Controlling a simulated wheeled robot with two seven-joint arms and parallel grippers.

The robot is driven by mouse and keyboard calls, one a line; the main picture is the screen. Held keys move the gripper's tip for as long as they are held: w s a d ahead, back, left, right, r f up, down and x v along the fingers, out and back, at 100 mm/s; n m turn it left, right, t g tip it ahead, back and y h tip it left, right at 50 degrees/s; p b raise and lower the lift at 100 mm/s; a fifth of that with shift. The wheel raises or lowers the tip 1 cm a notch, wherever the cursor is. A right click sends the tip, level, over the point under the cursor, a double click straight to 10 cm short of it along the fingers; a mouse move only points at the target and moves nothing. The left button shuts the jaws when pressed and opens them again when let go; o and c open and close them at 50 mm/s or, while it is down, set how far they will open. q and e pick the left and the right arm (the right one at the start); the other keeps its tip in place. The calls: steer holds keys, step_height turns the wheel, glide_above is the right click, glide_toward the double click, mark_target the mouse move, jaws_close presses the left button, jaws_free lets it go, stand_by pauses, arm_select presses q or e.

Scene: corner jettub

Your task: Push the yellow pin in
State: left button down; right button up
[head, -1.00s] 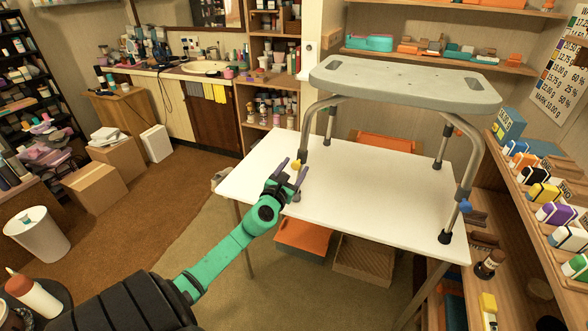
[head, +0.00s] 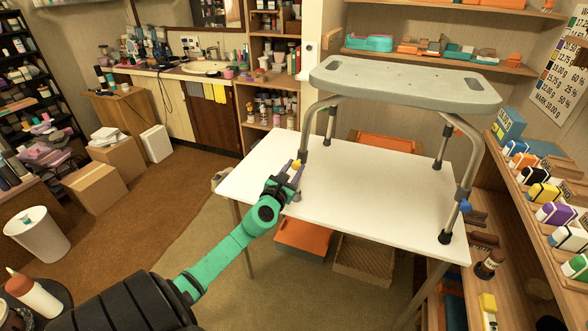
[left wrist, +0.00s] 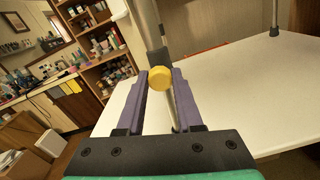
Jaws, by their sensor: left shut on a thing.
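The grey bath bench (head: 405,82) stands on the white table, its metal legs down on the top. The round yellow pin (head: 297,164) is low on its near-left leg, and it shows at the centre of the left wrist view (left wrist: 160,77). My left gripper (head: 296,168) has its purple fingers on both sides of the pin and is shut on it. In the left wrist view the fingers (left wrist: 168,84) flank the pin, with the leg right behind it. How far the pin sticks out is hard to tell. My right gripper is not in view.
The white table (head: 370,195) is clear under the bench. A blue pin (head: 464,206) is on the near-right leg. An orange crate (head: 303,237) is below the table.

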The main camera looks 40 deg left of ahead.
arm_select(q)
steer(key=shift+w, duration=0.1)
stand_by(0.7)
steer(key=shift+w+a+r, duration=0.1)
steer(key=shift+w, duration=0.25)
steer(key=shift+w+a, duration=0.2)
steer(key=shift+w, duration=0.2)
steer(key=c, duration=0.5)
jaws_free()
steer(key=shift+s+d, duration=0.1)
steer(key=shift+c, duration=0.2)
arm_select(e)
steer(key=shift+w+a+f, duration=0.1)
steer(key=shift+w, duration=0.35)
arm_select(q)
steer(key=b+v, duration=0.1)
steer(key=v, duration=1.3)
steer(key=shift+s+b, duration=0.25)
steer(key=shift+b, duration=0.15)
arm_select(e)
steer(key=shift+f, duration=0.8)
